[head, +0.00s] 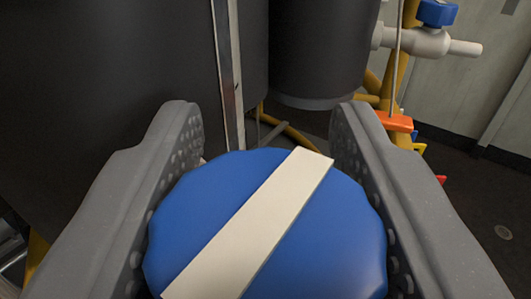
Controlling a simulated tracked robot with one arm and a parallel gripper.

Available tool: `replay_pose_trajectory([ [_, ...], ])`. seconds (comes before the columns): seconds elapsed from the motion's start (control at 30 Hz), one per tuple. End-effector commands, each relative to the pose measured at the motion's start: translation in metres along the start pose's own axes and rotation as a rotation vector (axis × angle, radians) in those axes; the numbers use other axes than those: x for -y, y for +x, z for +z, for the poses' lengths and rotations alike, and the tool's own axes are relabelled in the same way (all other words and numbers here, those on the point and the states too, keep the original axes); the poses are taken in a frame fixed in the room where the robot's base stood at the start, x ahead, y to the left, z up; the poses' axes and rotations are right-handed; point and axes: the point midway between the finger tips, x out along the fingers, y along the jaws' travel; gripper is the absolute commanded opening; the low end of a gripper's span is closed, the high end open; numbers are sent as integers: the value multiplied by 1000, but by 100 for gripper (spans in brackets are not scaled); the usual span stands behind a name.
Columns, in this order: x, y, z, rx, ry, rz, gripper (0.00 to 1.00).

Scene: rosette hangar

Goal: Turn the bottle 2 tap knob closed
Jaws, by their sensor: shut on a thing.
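A round blue tap knob (193,213) with a cream stripe (250,222) across its face fills the lower middle of the head view. The stripe runs diagonally, from lower left to upper right. My gripper (264,135) has one grey studded finger on each side of the knob and is shut on it. The tap body under the knob is hidden. No bottle number shows, so I cannot tell from the picture which bottle this knob belongs to.
Dark bottles (320,45) stand close ahead and to the left, with a metal strip (228,70) between. Another blue knob (437,12) on a white tap (420,41) is at upper right, by a yellow frame (401,75) and orange tag (395,122). Open floor lies right.

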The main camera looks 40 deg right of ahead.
Motion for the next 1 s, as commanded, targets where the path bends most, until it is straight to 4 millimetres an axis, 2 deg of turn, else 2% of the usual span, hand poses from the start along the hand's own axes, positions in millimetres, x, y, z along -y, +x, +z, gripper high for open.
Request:
replay_pose_trajectory([
  [0.03,0,0,-5,2,-5,18,16],
  [0.27,-2,0,-6,1,-3,103,16],
  [1.0,-7,0,-2,-1,0,289,16],
])
